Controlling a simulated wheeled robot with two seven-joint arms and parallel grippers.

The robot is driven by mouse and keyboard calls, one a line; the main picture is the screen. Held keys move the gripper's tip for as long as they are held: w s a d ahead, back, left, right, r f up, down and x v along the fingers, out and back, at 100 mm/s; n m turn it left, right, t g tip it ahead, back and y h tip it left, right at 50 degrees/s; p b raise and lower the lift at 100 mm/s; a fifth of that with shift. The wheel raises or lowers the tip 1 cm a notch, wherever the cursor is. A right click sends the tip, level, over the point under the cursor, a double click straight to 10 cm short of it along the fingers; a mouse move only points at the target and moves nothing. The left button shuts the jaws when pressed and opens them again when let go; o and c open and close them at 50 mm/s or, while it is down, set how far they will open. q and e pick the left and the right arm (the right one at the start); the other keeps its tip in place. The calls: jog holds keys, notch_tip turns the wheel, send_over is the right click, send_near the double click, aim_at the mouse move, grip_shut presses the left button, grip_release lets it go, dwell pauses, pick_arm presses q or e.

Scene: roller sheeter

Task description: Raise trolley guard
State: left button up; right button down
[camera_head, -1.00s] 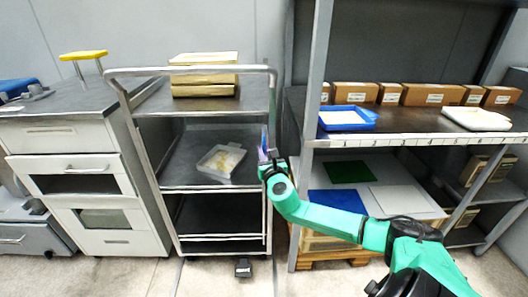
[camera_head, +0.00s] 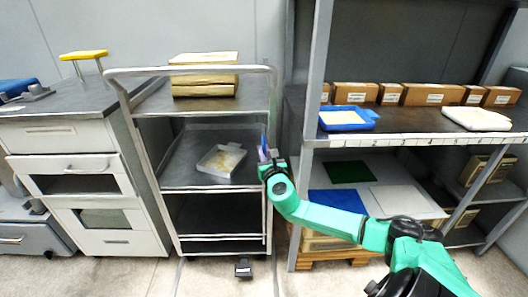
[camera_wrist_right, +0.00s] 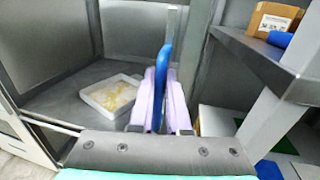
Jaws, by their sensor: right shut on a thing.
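The metal trolley (camera_head: 158,185) stands in the middle of the head view, with open shelves. My right gripper (camera_head: 266,153) is at the right side of the trolley, near the height of its middle shelf. In the right wrist view its two lilac fingers (camera_wrist_right: 162,101) are shut on an upright blue handle (camera_wrist_right: 164,60). The handle stands at the trolley's right side, next to an upright post. The fingers hide its lower part, and I cannot clearly see how it joins the guard. My left gripper is out of view.
A white tray (camera_head: 221,160) lies on the middle shelf, and a stack of boxes (camera_head: 204,90) is on top. The rack's grey post (camera_head: 309,160) is close on the right. Grey cabinets (camera_head: 75,175) stand on the left. A black pedal (camera_head: 243,268) is on the floor.

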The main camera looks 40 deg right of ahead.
aim_at(264, 143)
notch_tip(264, 143, up, 6)
jog(key=p, duration=0.6)
jog(key=shift+d+f, duration=0.1)
jog(key=shift+f, duration=0.05)
jog(key=c, duration=0.9)
grip_release()
jog(key=shift+f, duration=0.1)
jog(key=p+v, duration=0.2)
jog(key=v, duration=1.2)
jog(key=shift+s+a, duration=0.25)
